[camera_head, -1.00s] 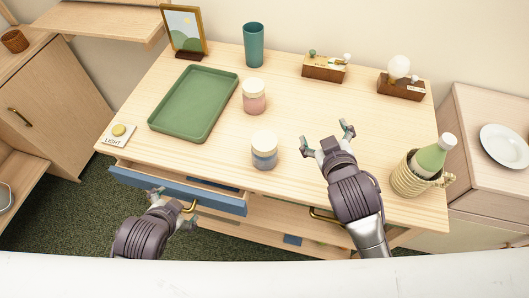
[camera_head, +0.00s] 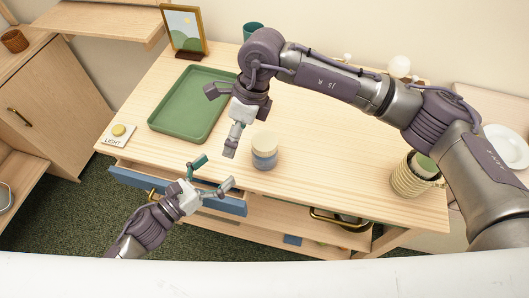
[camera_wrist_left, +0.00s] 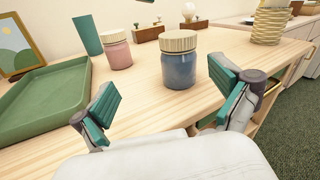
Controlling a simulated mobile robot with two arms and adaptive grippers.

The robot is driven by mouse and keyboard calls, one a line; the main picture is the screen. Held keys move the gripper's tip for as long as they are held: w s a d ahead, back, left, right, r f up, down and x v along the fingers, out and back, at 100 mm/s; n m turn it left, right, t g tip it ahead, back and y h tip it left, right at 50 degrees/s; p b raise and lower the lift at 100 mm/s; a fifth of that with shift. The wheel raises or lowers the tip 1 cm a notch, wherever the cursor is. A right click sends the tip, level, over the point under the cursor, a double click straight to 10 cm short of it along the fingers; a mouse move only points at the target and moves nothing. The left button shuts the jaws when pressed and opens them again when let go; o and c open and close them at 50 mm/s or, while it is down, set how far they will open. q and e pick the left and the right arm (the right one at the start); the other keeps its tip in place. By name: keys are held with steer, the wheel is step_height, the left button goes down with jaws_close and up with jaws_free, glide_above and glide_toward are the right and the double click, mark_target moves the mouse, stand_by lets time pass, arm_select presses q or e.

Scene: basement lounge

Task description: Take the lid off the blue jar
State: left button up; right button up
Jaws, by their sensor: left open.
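The blue jar (camera_head: 264,161) stands upright near the table's front edge with its cream lid (camera_head: 265,140) on. In the left wrist view the jar (camera_wrist_left: 178,71) and its ribbed lid (camera_wrist_left: 179,41) are straight ahead, beyond the fingers. My left gripper (camera_head: 217,173) is open and empty, in front of the table edge and left of the jar, not touching it. My right gripper (camera_head: 229,150) points down just left of the jar, its fingers seen edge-on, so its opening is unclear. A gap shows between it and the lid.
A green tray (camera_head: 160,122) lies at left. A pink jar (camera_wrist_left: 116,52) stands behind the blue jar, hidden by my right arm in the head view. A blue-fronted drawer (camera_head: 140,180) sticks out below the tabletop. A wicker holder (camera_head: 402,180) stands at right.

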mark_target(254, 151)
steer(key=w+d+h, duration=0.1)
steer(key=d, duration=0.1)
steer(key=w+d+t+h, duration=0.1)
steer(key=d, duration=0.1)
steer(key=w+d+h, duration=0.1)
steer(key=w+d, duration=0.1)
steer(key=shift+d+r, duration=0.25)
steer(key=shift+r, duration=0.15)
arm_select(q)
steer(key=w+d+m, duration=0.1)
steer(key=w+d, duration=0.1)
steer(key=d, duration=0.1)
steer(key=w+d+m+h, duration=0.1)
steer(key=w+d, duration=0.2)
steer(key=d, duration=0.1)
steer(key=w+d+m+g, duration=0.1)
steer(key=w+d, duration=0.1)
steer(key=d, duration=0.2)
steer(key=shift+w+d+f, duration=0.2)
